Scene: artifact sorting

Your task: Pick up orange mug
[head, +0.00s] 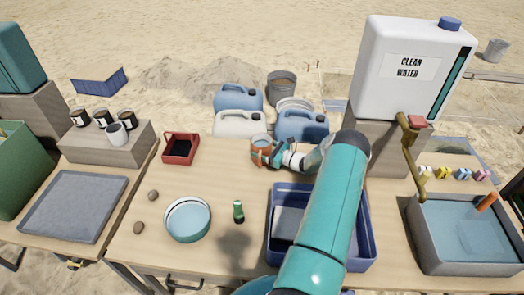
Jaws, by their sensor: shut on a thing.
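The orange mug (261,142) is near the back edge of the wooden table, in front of the white jerrycan. My gripper (265,156) comes to it from the right and is shut on it. The fingers hide part of the mug's right and lower side. I cannot tell whether the mug rests on the table or is held just above it.
A blue crate (361,256) stands below my arm. A bowl of water (187,220), a small green bottle (239,212) and a red tray (181,148) are on the table. Jerrycans (240,124) stand behind. A water tank (408,70) and grey basin (465,265) are right.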

